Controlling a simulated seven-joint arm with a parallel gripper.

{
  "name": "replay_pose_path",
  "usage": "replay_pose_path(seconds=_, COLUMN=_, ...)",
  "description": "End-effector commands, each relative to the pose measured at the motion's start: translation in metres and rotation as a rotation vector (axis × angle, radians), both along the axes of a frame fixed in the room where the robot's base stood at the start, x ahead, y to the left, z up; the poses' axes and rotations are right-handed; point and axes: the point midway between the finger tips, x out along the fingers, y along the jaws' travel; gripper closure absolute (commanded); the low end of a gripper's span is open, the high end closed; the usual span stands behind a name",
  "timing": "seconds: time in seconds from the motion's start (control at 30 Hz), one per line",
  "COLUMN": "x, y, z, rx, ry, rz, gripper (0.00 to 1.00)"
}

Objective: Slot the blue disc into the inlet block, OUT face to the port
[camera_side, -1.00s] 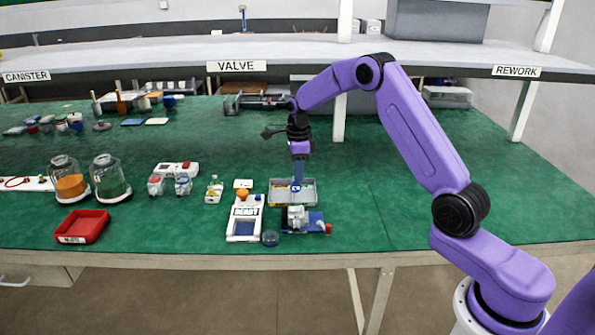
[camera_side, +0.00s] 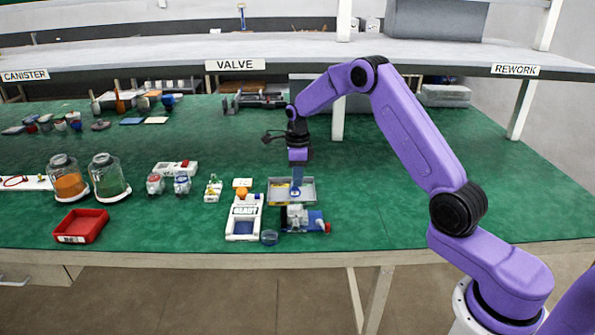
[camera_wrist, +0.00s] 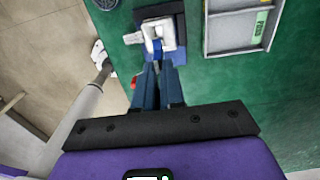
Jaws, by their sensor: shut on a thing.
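My gripper (camera_side: 296,190) points down and is shut on the small blue disc (camera_side: 295,193), in front of the grey tray in the side view. In the wrist view my gripper (camera_wrist: 158,65) has its fingertips together, with the blue disc (camera_wrist: 157,49) at their ends. The inlet block (camera_side: 297,214) is white-grey on a blue base, just below the disc in the side view. In the wrist view the white block (camera_wrist: 152,28) lies right beyond the disc. I cannot tell whether disc and block touch, or which way the OUT face points.
A grey compartment tray (camera_side: 309,181) lies just behind the block. A white tester marked READY (camera_side: 244,222) stands to the left, with a small round clear cup (camera_side: 269,238) near the front edge. A red bin (camera_side: 82,226) is farther left. The mat to the right is clear.

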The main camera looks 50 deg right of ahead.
Motion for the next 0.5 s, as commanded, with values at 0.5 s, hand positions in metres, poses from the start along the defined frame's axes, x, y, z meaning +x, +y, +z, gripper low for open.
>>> replay_pose_path(seconds=0.5, x=0.0, y=0.0, z=-0.033, rx=0.0, ry=0.001, rz=0.001, gripper=1.0)
